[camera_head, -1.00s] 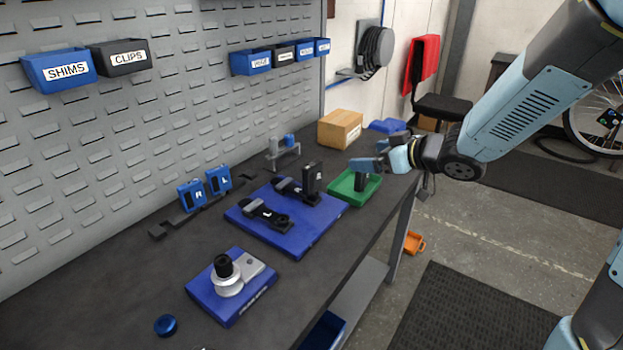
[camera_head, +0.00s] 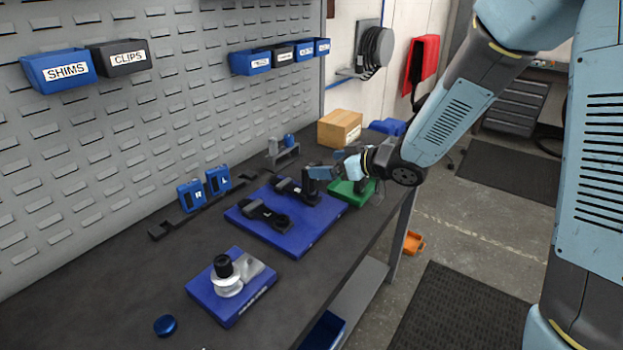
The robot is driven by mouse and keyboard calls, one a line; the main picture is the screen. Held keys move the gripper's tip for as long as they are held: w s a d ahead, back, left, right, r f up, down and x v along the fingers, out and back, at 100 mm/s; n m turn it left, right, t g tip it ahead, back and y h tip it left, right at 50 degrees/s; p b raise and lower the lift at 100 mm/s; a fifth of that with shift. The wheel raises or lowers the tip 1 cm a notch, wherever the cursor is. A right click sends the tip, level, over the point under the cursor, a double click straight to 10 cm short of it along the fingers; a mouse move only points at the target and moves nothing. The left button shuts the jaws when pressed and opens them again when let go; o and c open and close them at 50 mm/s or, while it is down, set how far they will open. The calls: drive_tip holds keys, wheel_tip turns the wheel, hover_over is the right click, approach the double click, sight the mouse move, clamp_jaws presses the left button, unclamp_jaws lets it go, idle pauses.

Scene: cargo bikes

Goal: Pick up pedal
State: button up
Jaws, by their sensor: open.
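A black upright block (camera_head: 309,187), which looks like a pedal, stands at the end of the crank arm marked R (camera_head: 288,187) on the blue mat (camera_head: 320,222). A second crank arm, marked L (camera_head: 265,214), lies in front of it. My gripper (camera_head: 317,164) is open, with its fingers pointing left, just above and beside the block's top. I cannot tell whether a finger touches it. Another dark piece (camera_head: 369,187), possibly a pedal, shows in the green tray (camera_head: 352,198), mostly hidden behind my wrist.
A blue block with a silver-and-black fitting (camera_head: 228,280) and a blue cap (camera_head: 165,325) sit in front. Blue L and R holders (camera_head: 205,188) stand along the pegboard. A cardboard box (camera_head: 340,127) is behind my gripper.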

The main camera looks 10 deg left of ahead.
sight(315, 165)
drive_tip(key=x, duration=0.5)
drive_tip(key=shift+s+f, duration=0.1)
drive_tip(key=shift+s, duration=0.05)
drive_tip(key=shift+d, duration=0.1)
drive_tip(key=c, duration=1.2)
